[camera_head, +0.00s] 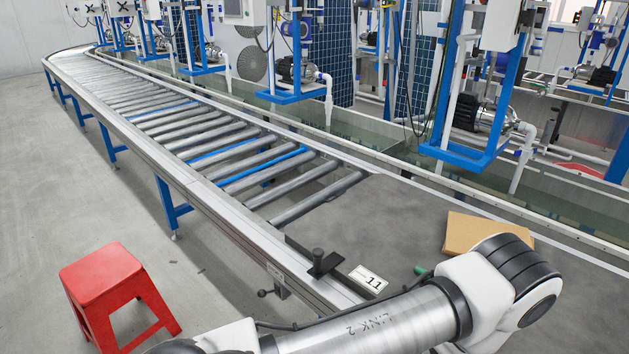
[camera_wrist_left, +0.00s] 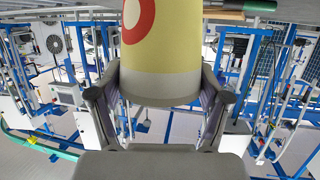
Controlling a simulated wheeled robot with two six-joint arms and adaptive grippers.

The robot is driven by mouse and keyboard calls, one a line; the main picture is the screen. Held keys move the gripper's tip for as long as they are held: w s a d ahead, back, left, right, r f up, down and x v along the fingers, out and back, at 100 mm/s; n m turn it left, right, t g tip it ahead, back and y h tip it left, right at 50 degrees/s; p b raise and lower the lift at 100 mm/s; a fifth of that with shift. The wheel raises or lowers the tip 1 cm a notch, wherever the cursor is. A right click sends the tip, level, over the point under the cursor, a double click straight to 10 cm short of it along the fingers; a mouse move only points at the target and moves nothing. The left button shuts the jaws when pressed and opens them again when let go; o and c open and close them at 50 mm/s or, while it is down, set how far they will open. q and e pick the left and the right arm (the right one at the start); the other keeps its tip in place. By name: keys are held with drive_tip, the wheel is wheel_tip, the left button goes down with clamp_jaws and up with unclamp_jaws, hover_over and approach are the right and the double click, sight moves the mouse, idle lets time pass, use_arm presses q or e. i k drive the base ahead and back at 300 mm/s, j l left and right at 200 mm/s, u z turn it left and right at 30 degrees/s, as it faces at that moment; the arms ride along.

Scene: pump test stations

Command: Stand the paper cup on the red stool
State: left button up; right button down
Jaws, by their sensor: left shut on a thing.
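The paper cup (camera_wrist_left: 168,50) is yellow with a red ring and a grey-white band at the end nearer the camera. It shows large in the left wrist view, cut off by the top edge. My left gripper (camera_wrist_left: 161,84) is shut on it, one finger on each side. The red stool (camera_head: 102,278) stands on the floor at the lower left of the head view, left of the conveyor. Its seat is bare. In the head view the cup and the gripper's fingers do not show. My right gripper is in neither view.
A roller conveyor (camera_head: 223,157) runs back to the far left. Its flat grey end (camera_head: 410,225) holds a brown cardboard box (camera_head: 483,233), a label marked 11 (camera_head: 368,279) and a green object (camera_head: 422,270). Pump stations stand behind it. The floor around the stool looks clear.

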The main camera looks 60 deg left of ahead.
sight(117, 267)
drive_tip(key=j+u, duration=0.1)
drive_tip(key=u, duration=0.8)
drive_tip(key=j+u, duration=0.15)
drive_tip(key=u, duration=0.3)
drive_tip(key=i+u, duration=0.1)
drive_tip(key=u, duration=0.75)
drive_tip(key=i+u, duration=0.1)
drive_tip(key=u, duration=0.35)
drive_tip(key=i+j+u, duration=0.2)
drive_tip(key=i, duration=1.6)
drive_tip(key=l, duration=0.1)
